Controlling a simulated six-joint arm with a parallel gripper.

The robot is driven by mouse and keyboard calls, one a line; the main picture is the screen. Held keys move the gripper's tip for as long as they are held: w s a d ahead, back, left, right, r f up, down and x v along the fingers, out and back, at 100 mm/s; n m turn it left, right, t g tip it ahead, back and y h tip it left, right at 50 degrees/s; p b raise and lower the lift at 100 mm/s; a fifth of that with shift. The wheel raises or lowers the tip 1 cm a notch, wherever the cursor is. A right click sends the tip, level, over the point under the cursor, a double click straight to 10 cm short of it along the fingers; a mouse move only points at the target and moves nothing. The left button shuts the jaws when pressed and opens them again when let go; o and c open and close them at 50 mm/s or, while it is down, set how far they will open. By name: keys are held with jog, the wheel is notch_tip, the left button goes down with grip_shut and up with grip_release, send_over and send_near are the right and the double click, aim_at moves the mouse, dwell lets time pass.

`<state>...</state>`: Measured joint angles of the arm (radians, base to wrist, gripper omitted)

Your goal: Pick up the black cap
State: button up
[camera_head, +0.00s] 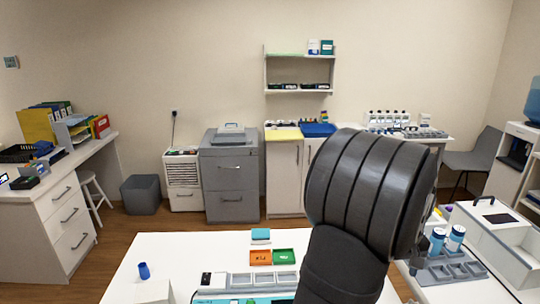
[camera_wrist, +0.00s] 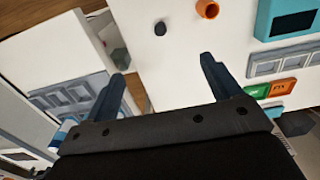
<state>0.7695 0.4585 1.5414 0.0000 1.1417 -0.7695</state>
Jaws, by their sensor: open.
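A small dark, rounded piece, which looks like the black cap (camera_wrist: 160,28), lies on the white table top (camera_wrist: 180,85) in the wrist view. I cannot make it out in the head view, where my arm covers part of the table. My gripper (camera_wrist: 162,68) is open, its two dark fingers wide apart with nothing between them. The cap lies beyond the fingertips in the picture, roughly in line with the gap and apart from both fingers. The height of the fingers above the table is hard to tell.
An orange hollow piece (camera_wrist: 207,9) lies near the cap.

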jog(key=c, duration=0.6)
jog(key=f+m, duration=0.8)
jog(key=m, duration=0.1)
jog(key=a+f+m+h, duration=0.1)
jog(key=f+m, duration=0.3)
jog(key=shift+s+f+m+t, duration=0.2)
jog(key=shift+f+m+t, duration=0.1)
jog(key=shift+f, duration=0.05)
jog(key=shift+w+d+f, duration=0.1)
jog(key=shift+d+f, duration=0.05)
jog(key=shift+f, duration=0.65)
jog(key=shift+w+d+f, duration=0.1)
jog(key=shift+w+f, duration=0.05)
jog(key=shift+f, duration=0.7)
jog(key=shift+w+d+f, duration=0.1)
jog(key=shift+d+f, duration=0.05)
jog(key=shift+f, duration=0.65)
